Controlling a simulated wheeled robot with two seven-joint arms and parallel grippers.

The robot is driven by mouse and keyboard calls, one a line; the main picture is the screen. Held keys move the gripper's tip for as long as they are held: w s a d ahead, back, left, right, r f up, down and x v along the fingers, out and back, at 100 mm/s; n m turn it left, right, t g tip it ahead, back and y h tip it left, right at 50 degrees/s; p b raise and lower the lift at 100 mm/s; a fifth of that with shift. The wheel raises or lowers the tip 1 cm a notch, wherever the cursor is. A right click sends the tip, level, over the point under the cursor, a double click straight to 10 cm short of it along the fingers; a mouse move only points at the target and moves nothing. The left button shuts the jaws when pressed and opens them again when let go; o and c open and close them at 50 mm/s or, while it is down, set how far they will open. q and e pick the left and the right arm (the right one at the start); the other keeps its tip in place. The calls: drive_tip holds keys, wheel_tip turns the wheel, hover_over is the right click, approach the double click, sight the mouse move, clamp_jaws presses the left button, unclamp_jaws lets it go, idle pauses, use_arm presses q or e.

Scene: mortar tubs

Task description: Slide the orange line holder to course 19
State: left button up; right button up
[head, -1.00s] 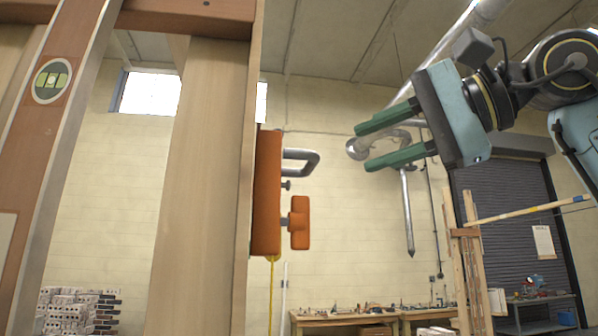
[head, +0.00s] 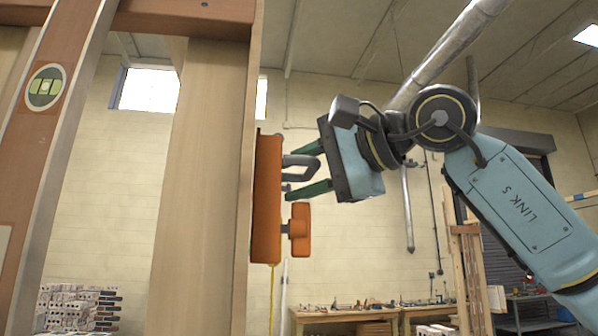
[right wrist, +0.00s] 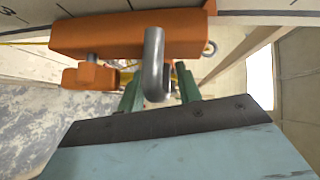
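The orange line holder (head: 266,200) sits on the right edge of an upright wooden pole (head: 200,190). It has a grey U-shaped handle (head: 313,161) and an orange knob (head: 300,229) below that. My right gripper (head: 289,174) is at the handle, its green fingers apart, one above and one below it. In the right wrist view the handle (right wrist: 155,68) stands between the two fingers (right wrist: 158,92), in front of the holder body (right wrist: 110,38). I see no clear closing on it. Course numbers are not readable. My left gripper is out of view.
A long level with a vial (head: 45,87) leans at the left. A yellow line (head: 271,298) hangs below the holder. A workbench (head: 345,316), a wooden easel-like stand (head: 466,255) and stacked bricks (head: 75,308) stand farther back. Right of the knob is free room.

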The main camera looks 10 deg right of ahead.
clamp_jaws()
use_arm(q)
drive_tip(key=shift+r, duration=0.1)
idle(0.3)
